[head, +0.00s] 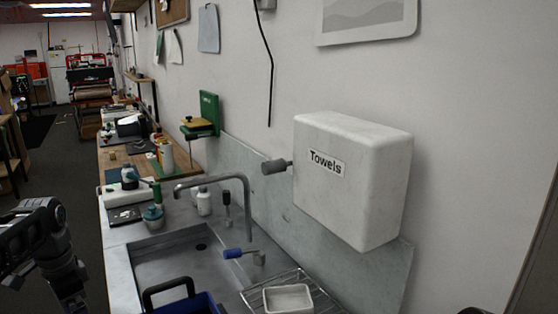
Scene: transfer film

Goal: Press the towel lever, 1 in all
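A white towel dispenser (352,180) labelled "Towels" is fixed to the wall at the right of centre. Its grey lever (274,166) sticks out from its left side on a thin rod, above the sink. Nothing touches the lever. Part of my dark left arm shows at the lower left, well away from the dispenser, beyond the left side of the sink. I cannot make out fingertips on it. My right gripper is not in view.
A steel sink (150,282) with a curved faucet (244,200) and a blue-handled tap (234,253) lies below the lever. A wire rack (252,298) holds a white dish (288,298). A blue bin (190,303) is at the bottom. Bottles (204,202) stand behind the sink.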

